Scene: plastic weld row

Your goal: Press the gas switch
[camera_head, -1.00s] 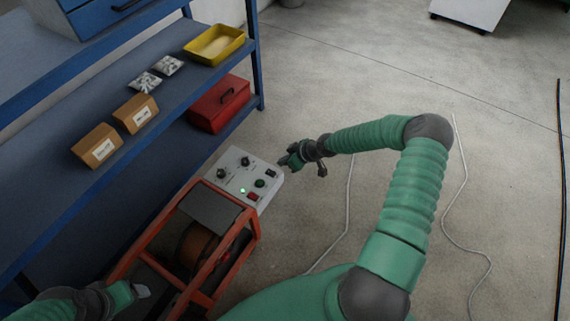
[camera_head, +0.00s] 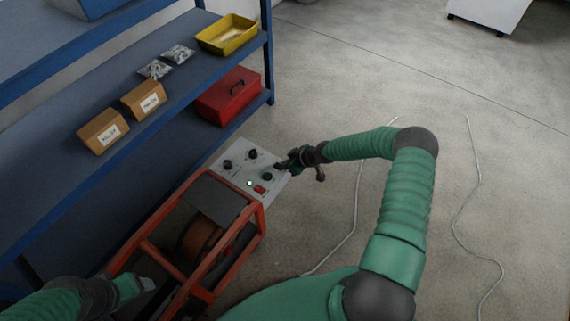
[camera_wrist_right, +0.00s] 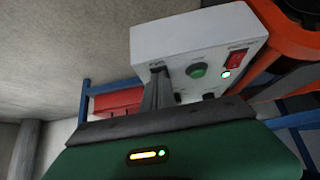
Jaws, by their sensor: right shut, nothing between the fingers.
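The light grey control panel (camera_head: 238,160) sits on the front end of an orange-framed machine. It carries two black knobs (camera_head: 253,153), a green button (camera_head: 267,176), a red switch (camera_head: 260,189) and a lit lamp (camera_head: 249,183). In the wrist view the panel (camera_wrist_right: 180,38) shows the green button (camera_wrist_right: 197,70) and red switch (camera_wrist_right: 235,59). Labels are too small to read, so I cannot tell which control is the gas switch. My right gripper (camera_head: 280,166) is shut and empty at the panel's right edge, covering part of it; contact is unclear. My left gripper (camera_head: 143,286) is at lower left.
The orange machine frame (camera_head: 150,212) holds a brown spool (camera_head: 200,236). A blue shelf (camera_head: 100,170) at left holds brown boxes, small bags, a yellow bin (camera_head: 227,34) and, lower, a red toolbox (camera_head: 229,96). White cables lie on the open floor at right.

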